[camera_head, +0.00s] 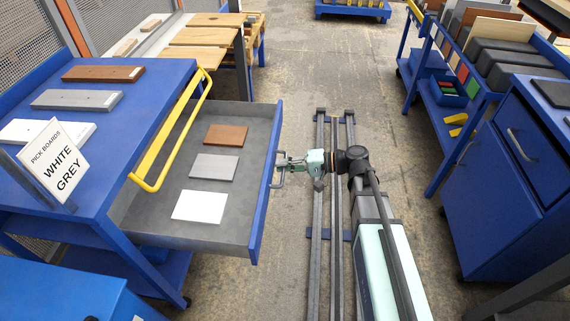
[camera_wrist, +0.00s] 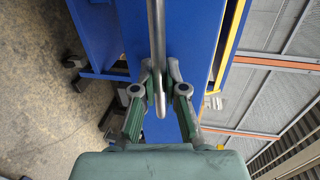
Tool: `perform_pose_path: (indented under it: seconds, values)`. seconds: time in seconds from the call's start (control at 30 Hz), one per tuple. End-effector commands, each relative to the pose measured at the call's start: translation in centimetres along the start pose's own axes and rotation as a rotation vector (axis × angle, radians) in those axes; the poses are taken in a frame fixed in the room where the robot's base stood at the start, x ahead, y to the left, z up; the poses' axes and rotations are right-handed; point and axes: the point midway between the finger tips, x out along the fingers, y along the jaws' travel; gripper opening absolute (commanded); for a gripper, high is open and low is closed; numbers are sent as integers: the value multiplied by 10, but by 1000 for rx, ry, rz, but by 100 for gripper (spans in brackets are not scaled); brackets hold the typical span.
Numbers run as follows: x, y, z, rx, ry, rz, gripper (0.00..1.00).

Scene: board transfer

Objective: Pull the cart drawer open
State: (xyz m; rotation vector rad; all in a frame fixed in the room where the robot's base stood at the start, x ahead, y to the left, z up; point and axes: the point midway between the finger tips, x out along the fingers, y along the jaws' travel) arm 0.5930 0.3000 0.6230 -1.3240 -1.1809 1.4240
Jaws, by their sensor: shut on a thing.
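The cart drawer (camera_head: 148,223) is pulled out to the right from the blue cart (camera_head: 118,180) in the head view. Its inside is grey and holds a brown board (camera_head: 226,135), a grey board (camera_head: 213,166) and a white board (camera_head: 199,206). My gripper (camera_head: 281,170) is at the drawer's blue front (camera_head: 263,196). In the wrist view my gripper (camera_wrist: 159,88) is shut on the metal bar handle (camera_wrist: 154,35), with a finger on each side of it. The blue drawer front shows behind the handle.
A yellow rail (camera_head: 172,137) runs along the cart. On top lie brown, grey and white boards and a sign (camera_head: 62,163) reading "PICK BOARDS WHITE GREY". A blue cabinet (camera_head: 500,180) stands at right. Floor lies clear around my rails.

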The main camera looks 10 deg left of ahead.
Motion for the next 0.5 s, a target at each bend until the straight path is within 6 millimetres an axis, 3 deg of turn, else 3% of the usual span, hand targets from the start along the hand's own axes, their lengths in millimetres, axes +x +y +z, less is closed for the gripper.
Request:
perform_pose_path:
  seconds: [0.1, 0.13, 0.2, 0.5]
  values:
    - [0, 0, -1, 0, 2, 0, 0]
    - [0, 0, -1, 0, 2, 0, 18]
    - [0, 0, -1, 0, 2, 0, 37]
    - [0, 0, -1, 0, 1, 0, 37]
